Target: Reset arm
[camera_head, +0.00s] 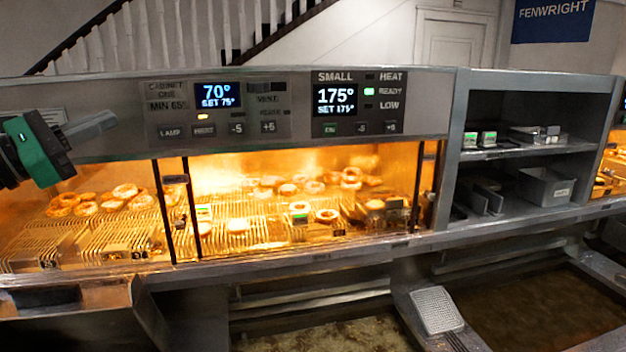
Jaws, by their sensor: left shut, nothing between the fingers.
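My left gripper (98,127) comes in from the left edge, in front of the left end of the grey control panel (285,87). It has a green and black body and grey fingers that point right. The fingers are shut and empty, apart from the panel's buttons as far as I can tell. My right gripper is not in view.
A lit cabinet holds several doughnuts (125,190) on wire racks (245,235). Grey shelves (463,150) on the right hold small boxes and a metal bin (545,186). Fryer vats (545,308) lie below the front ledge (345,252), with a perforated metal piece (436,310) between them.

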